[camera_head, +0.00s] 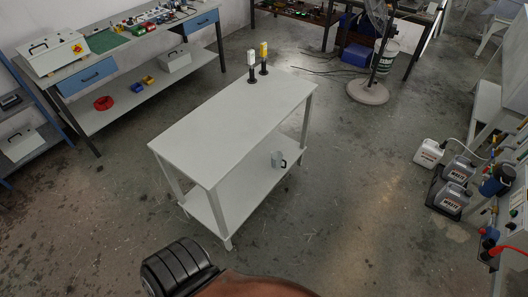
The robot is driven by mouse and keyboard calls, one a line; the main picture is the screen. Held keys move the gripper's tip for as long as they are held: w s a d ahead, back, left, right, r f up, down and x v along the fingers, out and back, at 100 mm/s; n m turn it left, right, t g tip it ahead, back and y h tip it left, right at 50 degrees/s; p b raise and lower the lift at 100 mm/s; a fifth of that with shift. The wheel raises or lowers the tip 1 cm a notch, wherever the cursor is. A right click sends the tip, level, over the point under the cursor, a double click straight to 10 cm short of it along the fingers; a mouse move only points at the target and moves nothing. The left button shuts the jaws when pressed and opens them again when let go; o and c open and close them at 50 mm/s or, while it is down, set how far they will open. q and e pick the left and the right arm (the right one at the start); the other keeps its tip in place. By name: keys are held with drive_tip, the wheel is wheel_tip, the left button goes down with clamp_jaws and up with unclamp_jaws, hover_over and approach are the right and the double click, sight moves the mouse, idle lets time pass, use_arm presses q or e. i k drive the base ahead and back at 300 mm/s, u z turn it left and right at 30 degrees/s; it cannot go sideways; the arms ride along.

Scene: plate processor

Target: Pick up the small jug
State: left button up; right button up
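A small grey jug (276,159) with a dark handle on its right side stands upright on the lower shelf (240,186) of the white table (225,130). It is near the shelf's right end, below the table top. Nothing touches or holds it. Neither of my grippers shows in the head view. A black ribbed part and a brown surface at the bottom edge look like parts of my own body.
A workbench (150,50) is at the back left. A fan base (368,92) and waste jugs (455,171) are at right. Floor around the table is clear.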

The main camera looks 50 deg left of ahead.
sight(276, 156)
drive_tip(key=u, duration=0.75)
drive_tip(key=i, duration=1.05)
drive_tip(key=u, duration=1.55)
drive_tip(key=i, duration=0.35)
drive_tip(key=u, duration=0.35)
